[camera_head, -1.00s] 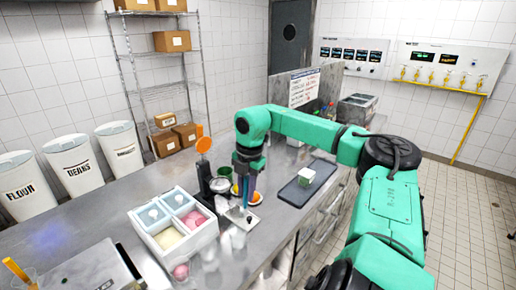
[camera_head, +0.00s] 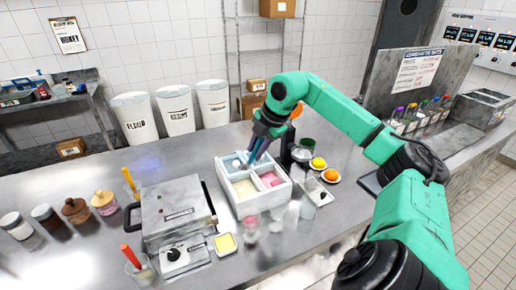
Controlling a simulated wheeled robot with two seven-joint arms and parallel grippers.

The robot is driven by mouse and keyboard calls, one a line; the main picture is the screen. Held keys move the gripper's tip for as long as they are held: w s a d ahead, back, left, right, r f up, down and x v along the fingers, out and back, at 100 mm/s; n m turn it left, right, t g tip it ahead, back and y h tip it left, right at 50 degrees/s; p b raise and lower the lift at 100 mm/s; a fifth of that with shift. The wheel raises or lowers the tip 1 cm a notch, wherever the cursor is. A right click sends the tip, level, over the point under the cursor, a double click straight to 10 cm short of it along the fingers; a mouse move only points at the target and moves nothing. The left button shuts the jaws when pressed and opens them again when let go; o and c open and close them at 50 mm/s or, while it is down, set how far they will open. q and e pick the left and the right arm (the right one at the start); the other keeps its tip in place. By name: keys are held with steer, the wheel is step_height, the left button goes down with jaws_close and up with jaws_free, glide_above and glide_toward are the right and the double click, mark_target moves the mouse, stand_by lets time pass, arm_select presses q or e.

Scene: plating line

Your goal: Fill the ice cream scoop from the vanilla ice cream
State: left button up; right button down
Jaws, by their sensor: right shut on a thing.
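The vanilla ice cream (camera_head: 244,188) is the pale yellow fill in the front-left compartment of a white tub box (camera_head: 262,203). My right gripper (camera_head: 256,148) is above the back of this box, behind the vanilla, pointing down. It is shut on a slim thing, likely the ice cream scoop, but the fingers hide most of it. I cannot tell whether the scoop's bowl holds anything. My left gripper is not in view.
Pink ice cream (camera_head: 271,179) fills the compartment beside the vanilla. A grey press-like appliance (camera_head: 175,212) stands to the left. Jars (camera_head: 75,210) stand at far left.

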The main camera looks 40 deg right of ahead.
step_height(320, 180, down, 8)
steer(key=b, duration=0.7)
steer(key=shift+f, duration=0.25)
steer(key=shift+f+b, duration=0.6)
steer(key=shift+b, duration=0.05)
steer(key=shift+r, duration=0.1)
stand_by(0.3)
steer(key=shift+w+a+p, duration=0.1)
steer(key=shift+w+p, duration=0.2)
steer(key=shift+p, duration=0.85)
steer(key=shift+w+p, duration=0.45)
steer(key=shift+p, duration=0.75)
